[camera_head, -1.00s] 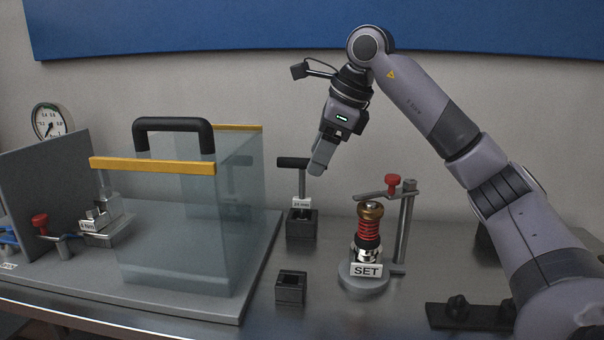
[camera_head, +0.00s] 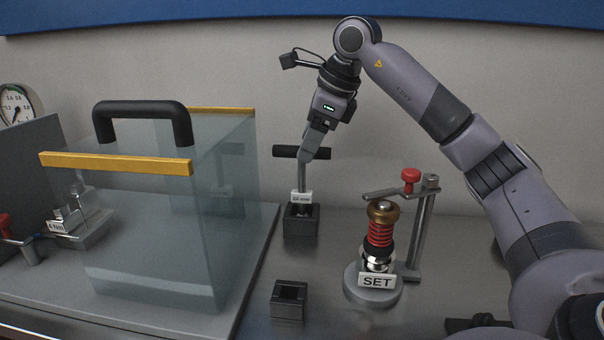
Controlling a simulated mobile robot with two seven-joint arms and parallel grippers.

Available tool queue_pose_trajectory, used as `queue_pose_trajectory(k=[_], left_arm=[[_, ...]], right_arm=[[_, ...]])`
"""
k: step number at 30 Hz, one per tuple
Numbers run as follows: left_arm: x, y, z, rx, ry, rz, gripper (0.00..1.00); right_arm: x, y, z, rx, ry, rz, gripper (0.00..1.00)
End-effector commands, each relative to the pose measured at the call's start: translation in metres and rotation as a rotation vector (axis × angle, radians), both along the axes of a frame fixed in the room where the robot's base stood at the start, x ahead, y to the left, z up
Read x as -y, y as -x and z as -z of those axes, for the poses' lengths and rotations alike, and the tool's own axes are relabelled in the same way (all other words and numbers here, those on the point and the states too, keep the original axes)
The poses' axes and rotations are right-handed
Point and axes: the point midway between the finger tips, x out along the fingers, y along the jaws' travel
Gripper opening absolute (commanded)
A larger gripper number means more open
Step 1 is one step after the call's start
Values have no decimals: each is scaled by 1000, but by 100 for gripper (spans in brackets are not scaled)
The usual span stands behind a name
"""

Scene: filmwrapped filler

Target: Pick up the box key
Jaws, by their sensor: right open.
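The box key (camera_head: 306,177) is a T-shaped tool with a black crossbar and a grey shaft. It stands upright in a dark square holder (camera_head: 300,222), with a small white label near its foot. My right gripper (camera_head: 308,154) comes down from above at the key's crossbar. Its fingers overlap the bar in the picture; whether they touch it I cannot tell. The gripper is open. My left gripper is not in view.
A clear guard box with a black handle (camera_head: 143,108) and yellow edges stands on a grey plate at left. An empty dark socket (camera_head: 289,299) sits in front. A red-spring valve (camera_head: 380,236) labelled SET stands on a stand with a post (camera_head: 424,230) at right.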

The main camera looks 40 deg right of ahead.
Motion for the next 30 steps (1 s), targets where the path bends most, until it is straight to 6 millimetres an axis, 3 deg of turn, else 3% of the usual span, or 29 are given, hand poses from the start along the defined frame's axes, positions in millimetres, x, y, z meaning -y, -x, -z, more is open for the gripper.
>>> queue_pose_trajectory(k=[6,14,15,20,21,30], left_arm=[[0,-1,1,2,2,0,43],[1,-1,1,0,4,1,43],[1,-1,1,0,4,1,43],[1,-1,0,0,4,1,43],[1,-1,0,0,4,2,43],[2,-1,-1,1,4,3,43]], right_arm=[[-4,-14,26,-1,-1,0,60],[-5,-15,29,1,-1,0,60],[-5,-15,29,1,-1,0,57],[-5,-15,29,1,-1,0,5],[-5,-15,29,1,-1,0,0],[-5,-15,26,3,-1,-1,0]])
